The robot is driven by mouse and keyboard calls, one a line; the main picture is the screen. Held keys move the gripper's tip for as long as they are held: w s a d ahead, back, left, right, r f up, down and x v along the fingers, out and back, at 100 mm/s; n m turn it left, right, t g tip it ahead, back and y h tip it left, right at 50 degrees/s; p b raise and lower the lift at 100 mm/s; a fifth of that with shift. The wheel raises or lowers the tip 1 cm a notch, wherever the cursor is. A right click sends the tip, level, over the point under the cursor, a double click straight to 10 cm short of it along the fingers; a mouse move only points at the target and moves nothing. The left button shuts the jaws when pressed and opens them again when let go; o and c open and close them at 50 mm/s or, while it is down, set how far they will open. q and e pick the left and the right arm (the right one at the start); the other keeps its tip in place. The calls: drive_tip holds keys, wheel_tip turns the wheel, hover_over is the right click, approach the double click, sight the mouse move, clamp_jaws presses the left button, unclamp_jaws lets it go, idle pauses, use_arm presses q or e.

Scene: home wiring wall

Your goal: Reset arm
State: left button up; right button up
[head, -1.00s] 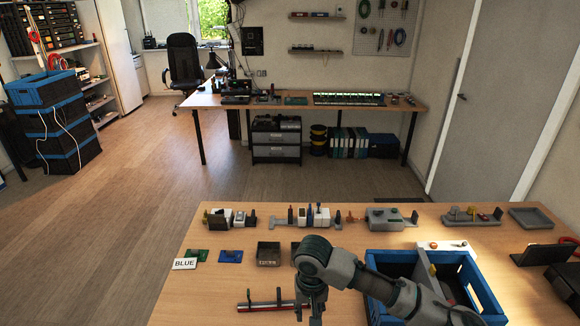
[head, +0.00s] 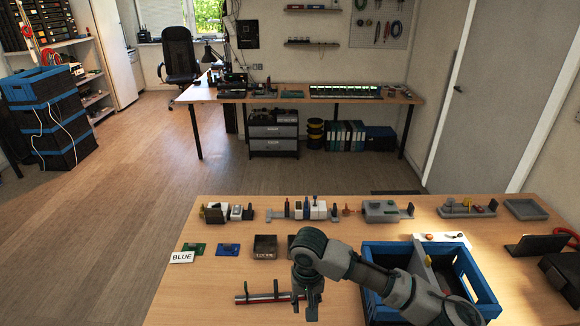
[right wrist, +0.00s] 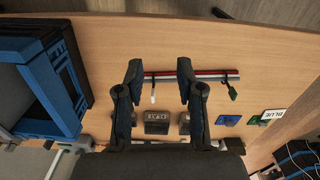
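My right arm reaches in over the table from the lower right in the head view. Its gripper (head: 308,300) points down at the right end of a red and grey rod (head: 268,298). In the right wrist view the two fingers of the right gripper (right wrist: 160,78) are spread apart with nothing held between them. The rod (right wrist: 212,76) lies beyond the fingertips and passes behind the gap; I cannot tell the height between them. My left gripper is in neither view.
A blue crate (head: 483,290) stands under my right forearm. A "BLUE" card (head: 182,257), a green board (head: 194,247), a blue board (head: 228,249) and a dark box (head: 265,247) lie left. Fixtures line the table's back edge. The table's front left is clear.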

drive_tip(key=s+a+f+n+y, duration=0.1)
drive_tip(key=s+a+f+y, duration=0.15)
drive_tip(key=f, duration=0.55)
drive_tip(key=s+a+f+t+y, duration=0.1)
drive_tip(key=s+f, duration=0.2)
drive_tip(key=f, duration=0.6)
drive_tip(key=s+a+f+n+y, duration=0.1)
drive_tip(key=s+f+y, duration=0.15)
drive_tip(key=f, duration=0.55)
drive_tip(key=s+d+f+m+t+h, duration=0.1)
drive_tip(key=s+d+f+h, duration=0.2)
drive_tip(key=s+d+f, duration=0.7)
drive_tip(key=s+d+f+h, duration=0.3)
drive_tip(key=s+d+f, duration=0.4)
drive_tip(key=s+d, duration=0.45)
use_arm(q)
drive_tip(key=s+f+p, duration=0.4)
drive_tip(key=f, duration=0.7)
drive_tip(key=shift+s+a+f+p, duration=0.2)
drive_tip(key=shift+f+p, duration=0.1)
drive_tip(key=shift+p, duration=0.05)
use_arm(e)
drive_tip(key=s+f, duration=0.3)
drive_tip(key=f, duration=0.8)
drive_tip(key=shift+s+d, duration=0.25)
drive_tip(key=shift+s, duration=0.15)
